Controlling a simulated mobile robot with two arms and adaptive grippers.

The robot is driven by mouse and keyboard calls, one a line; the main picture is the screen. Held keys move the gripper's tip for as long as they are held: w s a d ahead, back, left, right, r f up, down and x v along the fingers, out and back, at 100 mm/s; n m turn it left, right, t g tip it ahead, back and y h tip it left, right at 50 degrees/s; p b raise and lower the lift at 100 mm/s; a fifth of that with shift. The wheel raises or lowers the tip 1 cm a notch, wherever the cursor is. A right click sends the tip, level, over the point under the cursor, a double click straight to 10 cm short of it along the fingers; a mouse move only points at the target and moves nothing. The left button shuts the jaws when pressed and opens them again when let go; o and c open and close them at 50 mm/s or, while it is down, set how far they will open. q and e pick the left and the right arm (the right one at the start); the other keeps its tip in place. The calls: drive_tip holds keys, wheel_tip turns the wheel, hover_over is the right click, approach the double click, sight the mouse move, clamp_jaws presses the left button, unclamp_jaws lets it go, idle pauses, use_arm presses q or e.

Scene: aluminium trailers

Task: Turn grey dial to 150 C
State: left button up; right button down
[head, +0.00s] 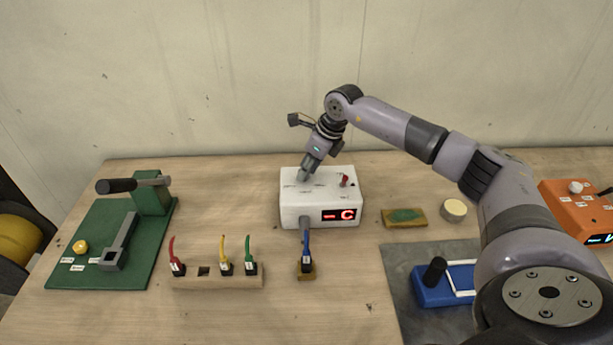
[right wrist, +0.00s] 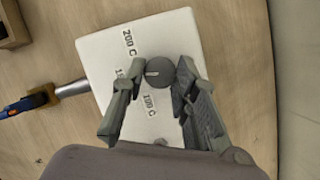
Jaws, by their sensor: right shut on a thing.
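The white box (head: 290,205) stands on the table in the middle of the head view. Its red display (head: 338,215) shows a dash and a C. The round grey dial (right wrist: 158,72) is on the box's top, with a pale line pointing left towards a partly covered label starting "15". The labels 200 C (right wrist: 129,42) and 100 C (right wrist: 149,105) also show. My right gripper (head: 304,176) is shut on the dial, with a finger on each side in the right wrist view (right wrist: 157,88). In the head view the gripper hides the dial. My left gripper is out of view.
A red toggle (head: 344,180) stands on the box beside my gripper. A blue plug (head: 306,262) is in front. A wooden block (head: 218,281) with coloured plugs and a green board (head: 70,250) lie left. A sponge (head: 404,217) and a blue device (head: 430,294) lie right.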

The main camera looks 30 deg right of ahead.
drive_tip(key=shift+w+d+n+g+y+b, duration=0.1)
drive_tip(key=shift+n+g+y+b, duration=0.2)
drive_tip(key=shift+n+b, duration=0.65)
drive_tip(key=shift+n, duration=0.35)
drive_tip(key=c, duration=1.3)
unclamp_jaws()
drive_tip(key=v, duration=1.2)
